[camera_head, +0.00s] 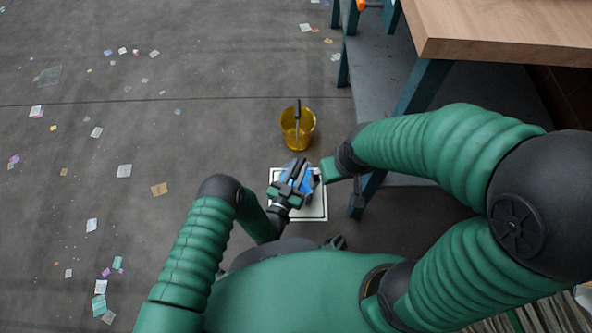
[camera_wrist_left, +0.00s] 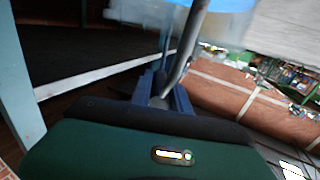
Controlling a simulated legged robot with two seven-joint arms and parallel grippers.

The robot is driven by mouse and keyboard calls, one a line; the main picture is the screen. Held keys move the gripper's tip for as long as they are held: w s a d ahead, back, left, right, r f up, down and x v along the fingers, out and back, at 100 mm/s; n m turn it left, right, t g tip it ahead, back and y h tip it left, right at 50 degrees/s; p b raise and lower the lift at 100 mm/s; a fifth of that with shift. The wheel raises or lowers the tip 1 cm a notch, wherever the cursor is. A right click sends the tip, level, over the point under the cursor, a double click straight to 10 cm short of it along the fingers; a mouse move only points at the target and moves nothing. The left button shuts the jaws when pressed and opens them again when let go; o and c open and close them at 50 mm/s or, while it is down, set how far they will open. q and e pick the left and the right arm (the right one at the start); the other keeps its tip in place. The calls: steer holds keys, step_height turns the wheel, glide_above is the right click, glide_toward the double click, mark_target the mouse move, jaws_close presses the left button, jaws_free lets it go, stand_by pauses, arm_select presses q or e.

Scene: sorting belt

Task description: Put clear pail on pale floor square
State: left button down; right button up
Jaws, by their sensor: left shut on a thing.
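My left gripper (camera_head: 291,181) is over the pale floor square (camera_head: 320,211), a white square with a dark inner outline. It is shut on the clear pail (camera_head: 312,184), which shows only in part under the fingers with something blue in or on it. In the left wrist view a grey metal bar, apparently the pail's handle (camera_wrist_left: 186,50), runs between the fingers (camera_wrist_left: 164,98), with a see-through wall and blue beyond. The pail overlaps the square from above; I cannot tell whether it touches it. My right gripper (camera_head: 331,171) is just right of the pail, its jaws unclear.
A yellow see-through bucket (camera_head: 298,132) with a dark-handled tool stands just beyond the square. A wooden-topped bench (camera_head: 500,32) with teal legs (camera_head: 420,87) stands at the right. Paper scraps (camera_head: 124,170) litter the open grey floor at left.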

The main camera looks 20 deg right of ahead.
arm_select(q)
steer(key=shift+f, duration=0.45)
steer(key=shift+r, duration=0.15)
steer(key=c, duration=1.6)
jaws_free()
steer(key=shift+f, duration=0.2)
steer(key=o, duration=0.4)
steer(key=shift+c, duration=0.2)
arm_select(e)
steer(key=shift+f, duration=0.45)
arm_select(q)
steer(key=shift+r, duration=0.1)
